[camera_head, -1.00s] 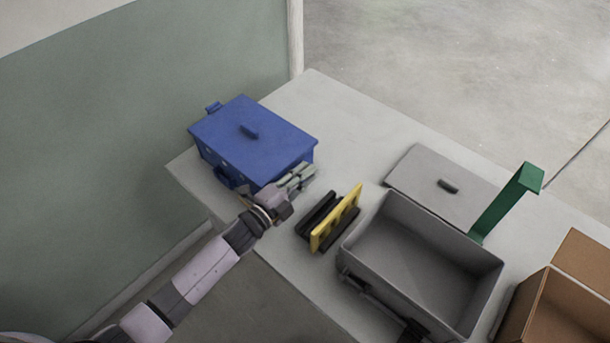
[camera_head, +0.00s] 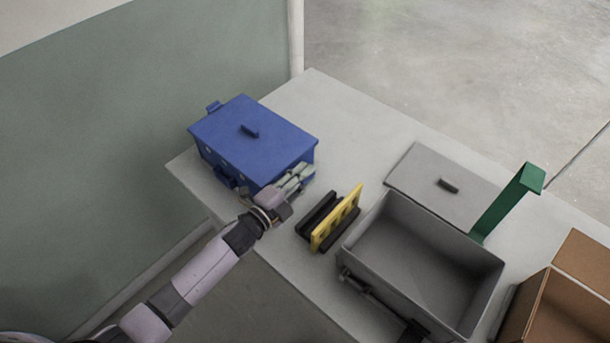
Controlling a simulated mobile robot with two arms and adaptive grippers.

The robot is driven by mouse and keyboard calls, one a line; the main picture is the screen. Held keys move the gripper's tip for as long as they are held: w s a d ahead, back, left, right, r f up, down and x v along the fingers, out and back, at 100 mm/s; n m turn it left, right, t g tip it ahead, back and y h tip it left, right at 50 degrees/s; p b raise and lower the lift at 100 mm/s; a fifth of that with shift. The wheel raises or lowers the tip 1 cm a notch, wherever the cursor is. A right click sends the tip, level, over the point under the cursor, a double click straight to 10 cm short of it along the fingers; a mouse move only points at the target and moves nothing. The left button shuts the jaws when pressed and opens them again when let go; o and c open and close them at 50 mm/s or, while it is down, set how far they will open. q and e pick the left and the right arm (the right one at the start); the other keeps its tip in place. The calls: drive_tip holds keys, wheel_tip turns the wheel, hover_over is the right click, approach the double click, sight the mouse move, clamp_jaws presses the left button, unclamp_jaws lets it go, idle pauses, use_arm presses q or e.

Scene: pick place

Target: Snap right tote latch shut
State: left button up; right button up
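A blue tote (camera_head: 262,150) with its lid on stands at the far left of the table. Its lid has a small handle on top, and a blue handle shows on its front side. My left gripper (camera_head: 303,176) is at the front right corner of the blue tote, close against its side. Its fingers look close together, but I cannot tell whether they are open or shut. The latch on that corner is hidden behind the gripper. A grey open tote (camera_head: 415,270) stands to the right, empty, with its grey lid (camera_head: 425,172) lying behind it.
A yellow and black rack (camera_head: 337,218) stands just right of my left gripper. An open cardboard box (camera_head: 565,305) is at the lower right. The table (camera_head: 335,115) is clear behind the blue tote.

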use_arm(q)
drive_tip(key=shift+o, duration=0.3)
drive_tip(key=shift+r, duration=0.2)
drive_tip(key=v, duration=1.2)
drive_tip(key=shift+f, duration=0.1)
use_arm(e)
drive_tip(key=shift+o, duration=0.6)
